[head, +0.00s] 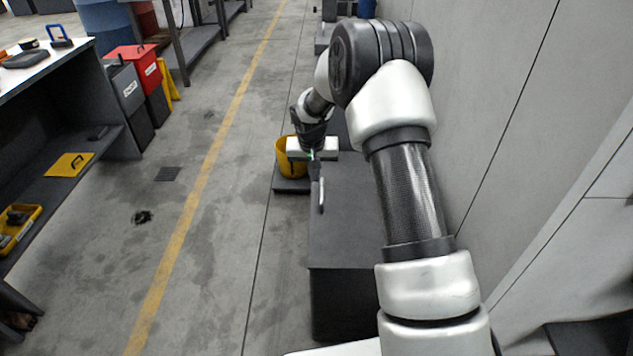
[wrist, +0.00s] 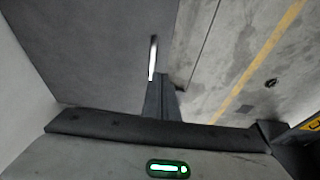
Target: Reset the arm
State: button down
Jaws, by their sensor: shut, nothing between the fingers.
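My arm reaches forward over the dark grey cabinet or bench, elbow raised, in the head view. My gripper (head: 315,172) is at the far end of the arm, pointing down near the cabinet's left edge. In the wrist view, my gripper's fingers (wrist: 161,80) are together with nothing between them. A thin pale bar, like a handle (head: 321,194), is close to the fingertips at the dark cabinet (head: 350,215). The bar (wrist: 152,58) also shows in the wrist view, just past the fingertips; I cannot tell whether they touch.
A yellow bucket (head: 287,160) stands behind my gripper. A grey wall (head: 490,110) runs close along the right. A workbench (head: 72,75) with a lower shelf stands at the left. The floor between, with a yellow line (head: 205,175), is mostly clear.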

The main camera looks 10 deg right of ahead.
jog(key=s+d+r+n+t+p, duration=0.1)
jog(key=s+r, duration=0.8)
jog(key=r, duration=0.4)
jog(key=s+d+r, duration=0.1)
jog(key=s+r, duration=0.9)
jog(key=r, duration=0.4)
jog(key=s+r+n+t+y, duration=0.1)
jog(key=s+r+t, duration=0.15)
jog(key=s, duration=1.75)
notch_tip(320, 180, up, 23)
jog(key=g+p, duration=0.1)
jog(key=p, duration=2.2)
jog(key=shift+a+r, duration=0.2)
jog(key=shift+a, duration=0.1)
jog(key=shift+w, duration=0.1)
